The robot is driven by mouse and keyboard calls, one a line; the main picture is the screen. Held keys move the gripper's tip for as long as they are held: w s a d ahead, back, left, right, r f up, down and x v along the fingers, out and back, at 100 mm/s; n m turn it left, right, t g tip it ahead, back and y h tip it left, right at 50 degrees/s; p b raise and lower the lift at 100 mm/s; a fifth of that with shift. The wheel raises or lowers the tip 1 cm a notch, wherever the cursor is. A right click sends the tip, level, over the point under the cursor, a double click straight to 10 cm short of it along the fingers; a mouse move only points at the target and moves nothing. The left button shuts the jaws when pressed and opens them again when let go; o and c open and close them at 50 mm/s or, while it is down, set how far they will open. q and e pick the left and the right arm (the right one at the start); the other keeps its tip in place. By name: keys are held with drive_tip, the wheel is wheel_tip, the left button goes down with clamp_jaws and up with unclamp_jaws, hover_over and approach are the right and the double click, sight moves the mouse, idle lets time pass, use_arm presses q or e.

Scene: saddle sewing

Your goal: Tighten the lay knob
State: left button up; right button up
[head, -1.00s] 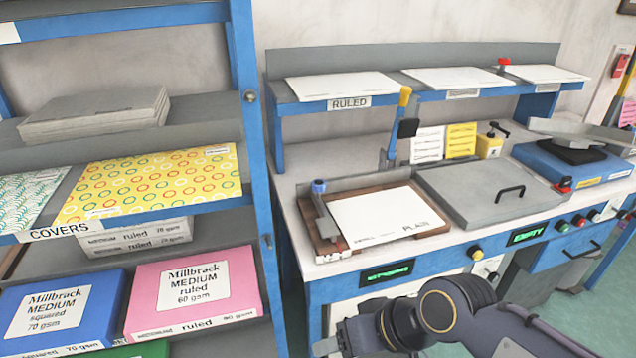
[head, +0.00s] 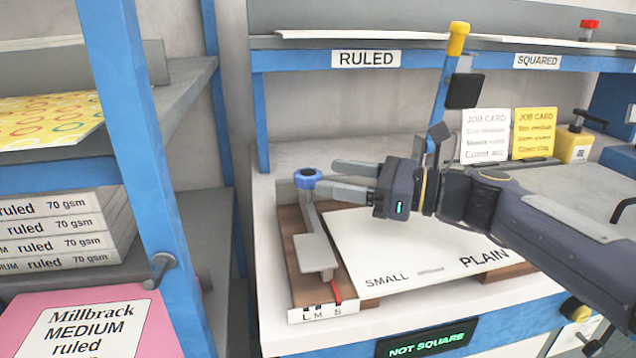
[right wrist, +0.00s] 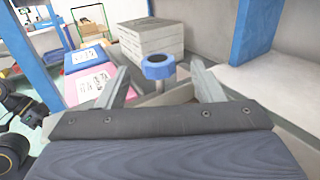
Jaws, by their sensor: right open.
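The lay knob (head: 307,178) is a blue ring-shaped knob on top of a grey post at the back left of the wooden jogging board (head: 298,262). It also shows in the right wrist view (right wrist: 158,67), between and slightly beyond my fingers. My right gripper (head: 340,179) is open, its two grey fingers pointing left toward the knob, which sits just at their tips. A grey lay plate (head: 316,252) lies at the board's left, with a red pointer near the L M S scale. White paper marked SMALL PLAIN (head: 410,245) lies on the board.
A display (head: 428,343) on the bench front reads NOT SQUARE. A blue post with a yellow top (head: 457,40) stands behind my right gripper. Job cards (head: 485,135) stand at the back right. The blue shelf rack (head: 140,150) is at the left.

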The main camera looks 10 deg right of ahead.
sight(297, 171)
drive_tip(key=b+x, duration=0.1)
drive_tip(key=x, duration=0.6)
drive_tip(key=shift+a, duration=0.2)
drive_tip(key=c, duration=1)
